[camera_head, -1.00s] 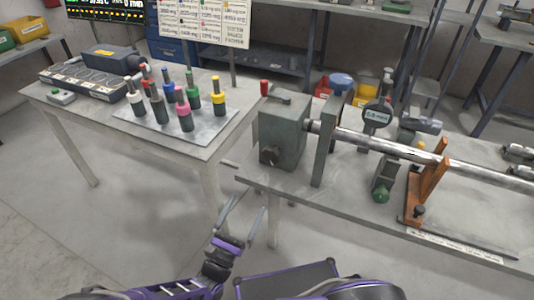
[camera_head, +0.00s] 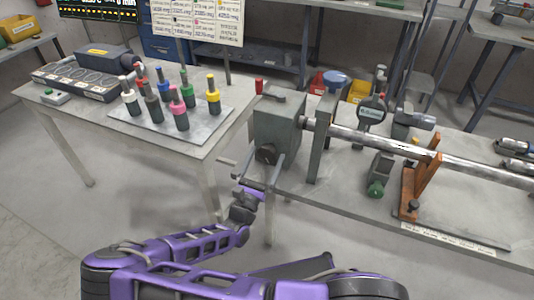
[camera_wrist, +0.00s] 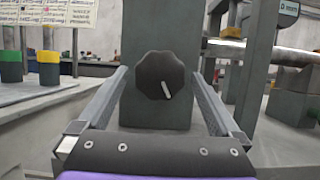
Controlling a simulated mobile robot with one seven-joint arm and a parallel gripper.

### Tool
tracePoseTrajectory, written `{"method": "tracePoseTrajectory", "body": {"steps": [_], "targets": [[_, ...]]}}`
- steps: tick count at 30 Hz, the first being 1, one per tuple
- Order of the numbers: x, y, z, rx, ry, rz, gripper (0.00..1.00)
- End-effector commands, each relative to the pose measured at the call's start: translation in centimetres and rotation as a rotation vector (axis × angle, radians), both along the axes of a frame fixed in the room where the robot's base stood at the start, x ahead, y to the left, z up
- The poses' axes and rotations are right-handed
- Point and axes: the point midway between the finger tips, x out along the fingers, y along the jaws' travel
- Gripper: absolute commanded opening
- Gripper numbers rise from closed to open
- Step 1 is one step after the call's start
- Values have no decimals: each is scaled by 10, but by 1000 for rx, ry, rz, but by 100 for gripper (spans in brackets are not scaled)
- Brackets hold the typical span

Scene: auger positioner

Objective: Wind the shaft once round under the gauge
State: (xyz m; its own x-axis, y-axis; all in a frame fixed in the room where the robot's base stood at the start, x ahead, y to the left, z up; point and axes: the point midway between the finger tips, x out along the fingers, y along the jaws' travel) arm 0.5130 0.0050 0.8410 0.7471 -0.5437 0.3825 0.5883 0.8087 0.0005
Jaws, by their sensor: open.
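The steel shaft (camera_head: 390,148) runs from the grey headstock box (camera_head: 279,128) to the right edge of the head view. The round gauge (camera_head: 372,114) stands above the shaft; its lettering is too small to read surely. A black lobed knob (camera_head: 266,153) with a white mark sits on the headstock's near face. In the wrist view the knob (camera_wrist: 160,75) is centred, its mark pointing to the lower right. My gripper (camera_head: 258,172) is open in front of the knob, a finger to each side, with no contact visible.
An orange bracket (camera_head: 421,178) and a green-knobbed fixture (camera_head: 378,175) stand along the shaft. On the left table, a plate (camera_head: 200,132) holds several coloured-top tools beside a black instrument (camera_head: 80,78). A gap of floor separates the two tables.

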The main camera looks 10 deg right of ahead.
Motion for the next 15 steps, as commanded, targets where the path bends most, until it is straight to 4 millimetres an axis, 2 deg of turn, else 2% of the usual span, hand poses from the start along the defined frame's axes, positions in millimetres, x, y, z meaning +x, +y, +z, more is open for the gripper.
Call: {"method": "tracePoseTrajectory", "body": {"steps": [6,14,15], "targets": [[12,-9,6,-1,1,0,100],[12,-9,6,0,0,0,100],[12,-9,6,0,0,0,95]]}}
